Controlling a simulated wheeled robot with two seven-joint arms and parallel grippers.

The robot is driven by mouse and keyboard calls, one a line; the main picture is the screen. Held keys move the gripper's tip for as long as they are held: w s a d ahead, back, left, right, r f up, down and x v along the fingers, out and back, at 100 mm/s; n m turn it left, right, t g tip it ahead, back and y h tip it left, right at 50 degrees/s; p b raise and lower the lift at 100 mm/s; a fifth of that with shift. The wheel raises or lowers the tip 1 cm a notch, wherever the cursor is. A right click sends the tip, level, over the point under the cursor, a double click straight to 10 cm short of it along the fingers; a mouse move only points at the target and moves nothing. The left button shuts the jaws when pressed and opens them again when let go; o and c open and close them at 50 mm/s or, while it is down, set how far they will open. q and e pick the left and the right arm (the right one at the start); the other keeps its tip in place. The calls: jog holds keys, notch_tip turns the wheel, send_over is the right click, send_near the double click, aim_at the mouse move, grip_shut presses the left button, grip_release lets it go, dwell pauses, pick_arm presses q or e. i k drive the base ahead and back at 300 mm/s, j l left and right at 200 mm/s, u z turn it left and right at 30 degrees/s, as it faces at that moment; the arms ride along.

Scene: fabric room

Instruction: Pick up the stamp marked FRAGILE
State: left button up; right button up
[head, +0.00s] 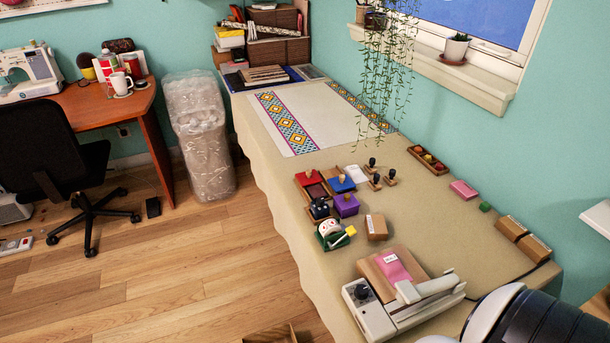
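Several small stamps with dark handles stand together on the long beige table (460,225): one at the back (372,167), one at the front (376,183) and one at the right (391,179). A small wooden block with a white label (376,228) sits nearer the front. Two more labelled wooden blocks lie by the right edge, one (511,228) touching or close to the other (535,248). All lettering is too small to read, so I cannot tell which piece is marked FRAGILE. Neither gripper is in view; part of my arm shows at the lower right.
Ink pads in red (310,180), blue (341,184) and purple (346,205) crowd the table's middle. A grey sealing machine (400,305) stands in front. The table between pads and right edge is mostly clear.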

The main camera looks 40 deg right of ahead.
aim_at(390, 179)
jog(key=u, duration=0.4)
jog(key=i+j, duration=0.1)
jog(key=j, duration=0.3)
jog(key=i+j+u, duration=0.15)
jog(key=j, duration=0.65)
jog(key=i+j+z, duration=0.4)
jog(key=i+j, duration=0.35)
jog(key=i, duration=0.15)
jog(key=i+z, duration=0.45)
jog(key=i, duration=0.3)
jog(key=i+j+z, duration=0.15)
jog(key=i+z, duration=0.35)
jog(key=i, duration=0.2)
jog(key=i+z, duration=0.25)
jog(key=z, duration=0.15)
jog(key=i+z, duration=0.25)
jog(key=z, duration=0.15)
jog(key=i+z, duration=0.3)
jog(key=z, duration=0.15)
jog(key=i+j+z, duration=0.2)
jog(key=z, duration=0.2)
jog(key=i+j+z, duration=0.2)
jog(key=z, duration=0.2)
jog(key=i+z, duration=0.4)
jog(key=i+j+z, duration=0.2)
jog(key=z, duration=0.2)
jog(key=i+j+z, duration=0.65)
jog(key=z, duration=0.15)
jog(key=i, duration=0.05)
